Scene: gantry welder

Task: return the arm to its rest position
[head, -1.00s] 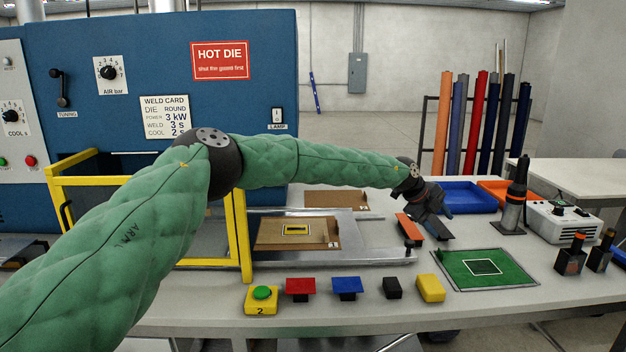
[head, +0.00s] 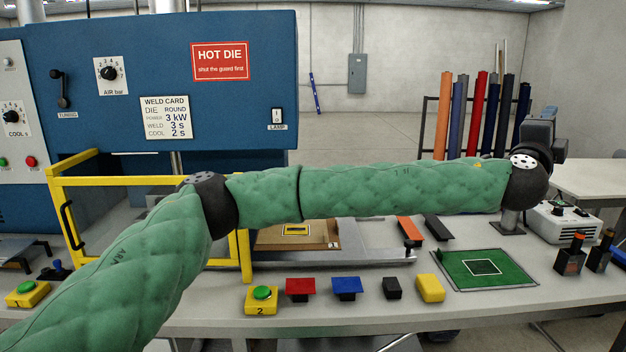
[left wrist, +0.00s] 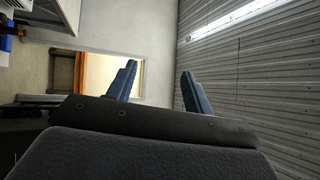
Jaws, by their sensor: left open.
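My left arm, in a green quilted sleeve (head: 400,188), comes in from the left and stretches across the bench to the far right, raised above the table. Its wrist is at the right, with the dark body of my left gripper (head: 540,133) turned up and away, above the grey power box. In the left wrist view the two blue fingers of my left gripper (left wrist: 158,78) stand apart with nothing between them. They face a wall, a doorway and the corrugated ceiling. My right gripper is not in view.
The yellow guard frame (head: 243,262) stands beside my arm at left. Low on the bench are a yellow button box (head: 261,300), a green mat (head: 512,270) and dark orange-tipped tools (head: 571,258). The grey power box (head: 553,222) is below the gripper. The arm hides part of the bench's back.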

